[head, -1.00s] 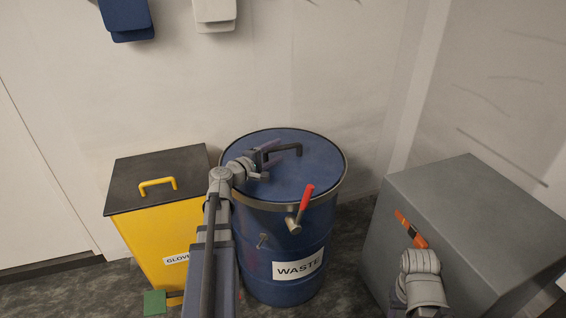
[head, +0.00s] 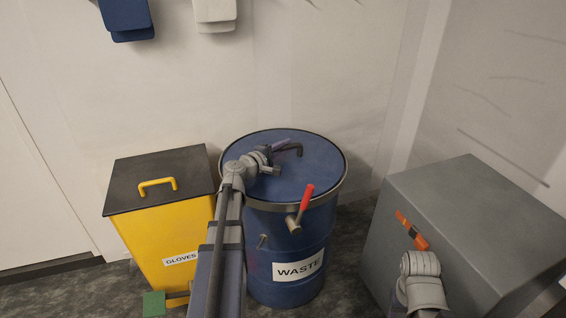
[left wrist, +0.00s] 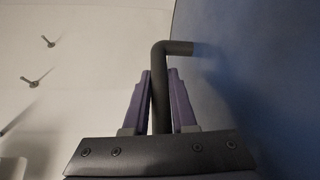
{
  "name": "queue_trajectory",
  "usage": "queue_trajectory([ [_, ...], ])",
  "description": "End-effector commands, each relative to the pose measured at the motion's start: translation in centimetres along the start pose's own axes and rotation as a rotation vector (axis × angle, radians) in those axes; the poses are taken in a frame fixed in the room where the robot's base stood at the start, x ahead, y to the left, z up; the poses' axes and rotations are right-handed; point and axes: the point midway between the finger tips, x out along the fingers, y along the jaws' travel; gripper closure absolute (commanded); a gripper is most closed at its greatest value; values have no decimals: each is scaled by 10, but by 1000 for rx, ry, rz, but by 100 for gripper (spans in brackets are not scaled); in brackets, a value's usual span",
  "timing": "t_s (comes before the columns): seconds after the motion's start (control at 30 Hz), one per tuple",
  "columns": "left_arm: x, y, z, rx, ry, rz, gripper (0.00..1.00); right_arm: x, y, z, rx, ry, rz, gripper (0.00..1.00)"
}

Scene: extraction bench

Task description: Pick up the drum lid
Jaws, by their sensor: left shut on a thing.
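The blue drum lid (head: 308,178) lies on top of the blue waste drum (head: 288,250). Its dark bent handle (head: 296,149) stands up near the lid's middle. My left gripper (head: 279,149) is over the lid, at the handle. In the left wrist view the purple fingers of my left gripper (left wrist: 159,95) are on either side of the dark handle (left wrist: 160,85), shut on it. The lid also fills the right of that view (left wrist: 265,70). My right arm shows at the lower right of the head view, but its fingers are not clearly seen.
A clamp ring with a red lever (head: 305,199) runs around the drum's upper edge. A yellow gloves bin (head: 165,238) with a black lid stands left of the drum. A grey cabinet (head: 460,215) with an orange handle (head: 411,230) stands to the right. The wall is close behind.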

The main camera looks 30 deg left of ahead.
Motion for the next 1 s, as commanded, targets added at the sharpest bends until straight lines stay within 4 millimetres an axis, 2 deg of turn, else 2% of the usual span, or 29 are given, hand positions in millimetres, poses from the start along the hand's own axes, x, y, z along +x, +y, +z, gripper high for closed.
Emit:
queue_trajectory([
  [0.03,0,0,0,0,0,0,88,0,0,0,0,0,0,50],
  [0.13,0,0,0,0,0,-1,99,0,0,0,0,0,0,50],
  [0.17,0,0,0,1,0,-1,100,0,0,0,0,0,0,50],
  [1.0,0,0,0,1,0,-1,100,0,0,0,0,0,0,50],
])
